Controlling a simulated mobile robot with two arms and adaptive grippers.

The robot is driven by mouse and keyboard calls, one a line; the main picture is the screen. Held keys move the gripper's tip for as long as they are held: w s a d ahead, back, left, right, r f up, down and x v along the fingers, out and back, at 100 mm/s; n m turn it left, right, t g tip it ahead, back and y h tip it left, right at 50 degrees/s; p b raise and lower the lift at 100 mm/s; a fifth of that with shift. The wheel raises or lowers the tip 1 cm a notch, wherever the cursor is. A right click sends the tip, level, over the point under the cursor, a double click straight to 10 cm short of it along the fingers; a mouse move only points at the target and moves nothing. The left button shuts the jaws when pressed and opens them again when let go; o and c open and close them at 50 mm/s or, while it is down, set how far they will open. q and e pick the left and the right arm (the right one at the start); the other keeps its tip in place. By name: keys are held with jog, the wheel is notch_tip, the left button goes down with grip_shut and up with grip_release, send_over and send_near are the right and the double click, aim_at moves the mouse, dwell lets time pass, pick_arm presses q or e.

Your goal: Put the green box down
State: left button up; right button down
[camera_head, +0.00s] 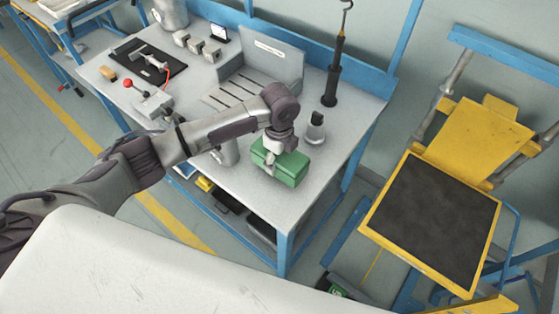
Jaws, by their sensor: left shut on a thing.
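The green box (288,168) is at the front right part of the white-topped bench (262,210). My left arm comes in from the left, and my left gripper (270,160) is shut on the green box from above. Whether the box's underside touches the bench top cannot be told from this view. The fingers are small and partly merge with the box. My right gripper is not in view.
A small dark-topped cylinder (316,130) stands just behind the box. A tall black tool (332,85) and a grey slotted fixture (262,68) are farther back. A yellow cart with a black mat (432,222) stands right of the bench. Bare bench top lies around the box.

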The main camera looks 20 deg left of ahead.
pick_arm(q)
jog(key=shift+w+f, duration=0.1)
jog(key=shift+f, duration=0.9)
jog(key=o, duration=1.8)
jog(key=shift+f, duration=0.15)
notch_tip(320, 180, up, 12)
jog(key=shift+r+b, duration=0.15)
jog(key=shift+b, duration=0.3)
